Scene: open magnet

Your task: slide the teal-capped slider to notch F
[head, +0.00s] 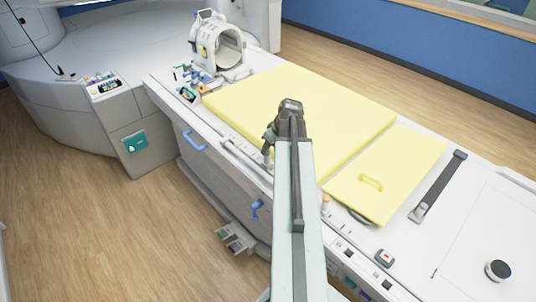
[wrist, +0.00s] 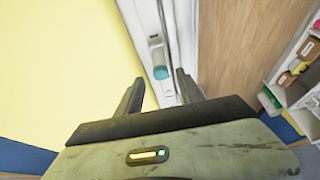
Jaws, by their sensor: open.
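The teal-capped slider (wrist: 160,72) shows in the wrist view as a small teal end on a pale body, set in a white rail (wrist: 154,18) along the edge of the yellow pad. My gripper (wrist: 159,77) is open, with one finger on each side of the teal cap in the picture; I cannot tell whether either touches it. In the head view my gripper (head: 268,144) hangs over the near edge of the bed, and the slider cannot be made out there. No notch letters are legible, so notch F cannot be picked out.
The yellow pad (head: 300,105) covers the bed beside the rail. A white ring-shaped coil (head: 222,48) stands at the bed's far end. A blue handle (head: 195,141) juts from the bed's side. A smaller yellow pad (head: 405,165) lies to the right. Wooden floor is open at left.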

